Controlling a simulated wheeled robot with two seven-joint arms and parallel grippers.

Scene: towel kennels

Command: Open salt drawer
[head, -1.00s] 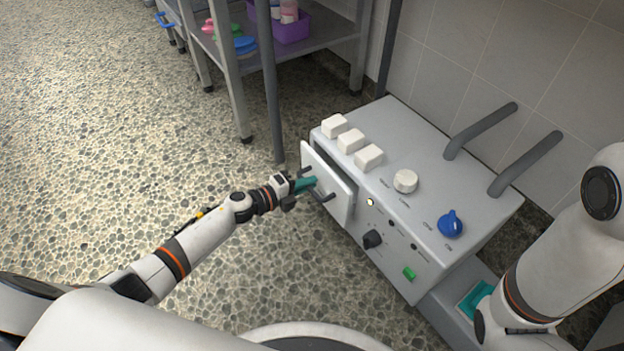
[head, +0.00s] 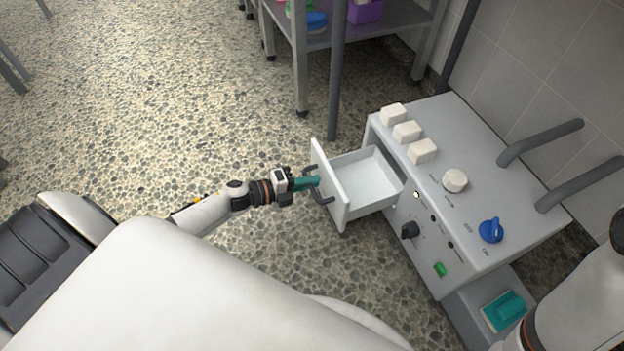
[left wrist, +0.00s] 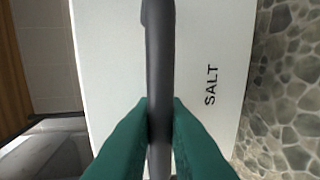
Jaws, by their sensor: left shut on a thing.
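The salt drawer (head: 364,178) is pulled well out from the front of the grey machine (head: 470,160), and its pale empty-looking inside shows. Its white front carries a dark handle (head: 322,195). In the left wrist view the drawer front (left wrist: 110,60) bears the word SALT beside the dark handle (left wrist: 159,60). My left gripper (head: 312,182) is shut on the handle, with its green fingertips (left wrist: 159,125) on either side of the bar. The right gripper is not visible; only part of my right arm shows at the lower right.
White blocks (head: 407,131), a white knob (head: 454,181) and a blue knob (head: 491,230) sit on the machine's top. A teal item (head: 504,311) lies on a grey ledge at lower right. A metal shelf (head: 385,25) stands behind. The stone floor at left is open.

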